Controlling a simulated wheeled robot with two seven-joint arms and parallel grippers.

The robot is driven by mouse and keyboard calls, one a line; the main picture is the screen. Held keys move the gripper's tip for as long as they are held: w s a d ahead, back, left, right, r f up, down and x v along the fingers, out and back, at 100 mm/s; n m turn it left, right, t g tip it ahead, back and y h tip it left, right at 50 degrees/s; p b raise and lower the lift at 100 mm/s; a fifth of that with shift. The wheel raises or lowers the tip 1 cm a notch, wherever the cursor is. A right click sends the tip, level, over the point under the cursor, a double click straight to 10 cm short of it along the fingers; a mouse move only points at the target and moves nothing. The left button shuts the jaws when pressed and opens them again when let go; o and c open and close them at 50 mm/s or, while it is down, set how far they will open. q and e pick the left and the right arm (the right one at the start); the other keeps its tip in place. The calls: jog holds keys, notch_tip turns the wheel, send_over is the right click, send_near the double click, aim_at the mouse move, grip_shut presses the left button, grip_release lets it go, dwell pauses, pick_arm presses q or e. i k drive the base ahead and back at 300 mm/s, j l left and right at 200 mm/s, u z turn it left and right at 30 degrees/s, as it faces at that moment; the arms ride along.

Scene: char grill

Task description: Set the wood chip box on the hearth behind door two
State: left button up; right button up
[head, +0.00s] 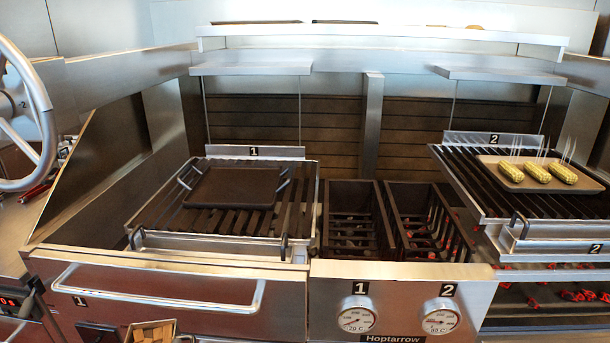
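A small open box with light wooden pieces in it, which looks like the wood chip box (152,331), shows at the bottom edge, left of centre. Its lower part is cut off by the frame, so I cannot tell what it rests on. At the right, below the grill marked 2, the front is open and the hearth (540,296) shows with red embers on it. Door two itself is not clearly seen. Door one (180,283), with a long bar handle, is shut at the left. I can make out neither gripper; a dark shape beside the box is unclear.
Grill one (300,222) carries a dark flat pan (233,187). Grill two (465,188) carries a tray (490,163) with corn cobs. Two black slatted baskets (352,215) stand between them. Two dials (440,316) are on the front panel. A handwheel (45,100) is at the far left.

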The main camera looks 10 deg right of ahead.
aim_at(545, 295)
jog(key=k+l, duration=0.1)
jog(key=l, duration=0.5)
jog(key=k+l, duration=0.1)
jog(key=l, duration=0.55)
jog(key=k+l+z, duration=0.1)
jog(key=l, duration=0.5)
jog(key=k+l, duration=0.1)
jog(key=l, duration=0.55)
jog(key=k+l, duration=0.1)
jog(key=l, duration=0.5)
jog(key=i+l, duration=0.1)
jog(key=l, duration=0.35)
jog(key=i+l, duration=0.1)
jog(key=l, duration=0.35)
jog(key=i+l, duration=0.3)
jog(key=l+z, duration=0.05)
jog(key=l, duration=0.05)
